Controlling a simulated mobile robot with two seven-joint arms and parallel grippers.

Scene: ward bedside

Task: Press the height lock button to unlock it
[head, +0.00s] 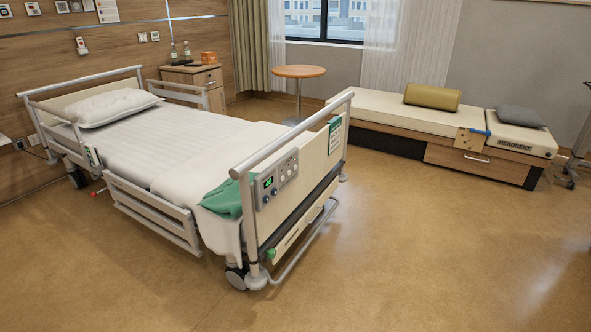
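A hospital bed (190,149) stands at the left, its footboard (307,177) facing the open floor. A grey control panel (277,179) is mounted on the outer face of the footboard, toward its left end. The panel has a small lit green display (268,182) and several small round buttons. The buttons are too small to tell which one is the height lock, or whether it is locked. Neither of my grippers is in view.
A green cloth (223,199) hangs near the panel's left side. A bench (437,129) with cushions stands along the back wall, and a round table (299,72) stands behind the bed. The floor (420,255) before the footboard is clear.

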